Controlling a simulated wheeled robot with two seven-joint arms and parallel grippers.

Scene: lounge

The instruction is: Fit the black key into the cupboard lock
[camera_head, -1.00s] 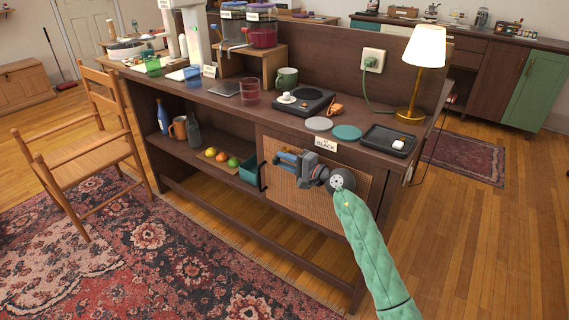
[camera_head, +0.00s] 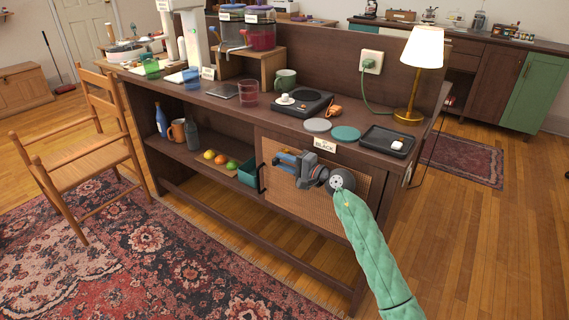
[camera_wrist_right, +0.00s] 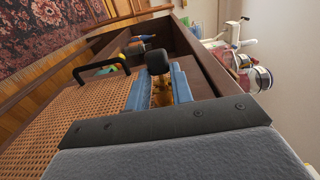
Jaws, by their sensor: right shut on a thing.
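The cupboard is the dark wooden counter's cane-panelled door (camera_head: 348,187), marked with a "BLACK" label (camera_head: 324,146) on the edge above it. My right gripper (camera_head: 280,160) is in front of the upper part of this door. In the right wrist view its blue fingers (camera_wrist_right: 160,88) are shut on the black key (camera_wrist_right: 157,62), whose dark head shows at the fingertips. A brass-coloured part shows between the fingers. The lock is not distinguishable, and I cannot tell whether the key touches the door. My left gripper is not in view.
The door's black handle (camera_head: 262,177) is close to the left of my right gripper. The countertop above holds a black tray (camera_head: 387,142), coasters, a scale-like black device (camera_head: 303,102) and a lamp (camera_head: 421,62). A wooden chair (camera_head: 90,150) stands at left.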

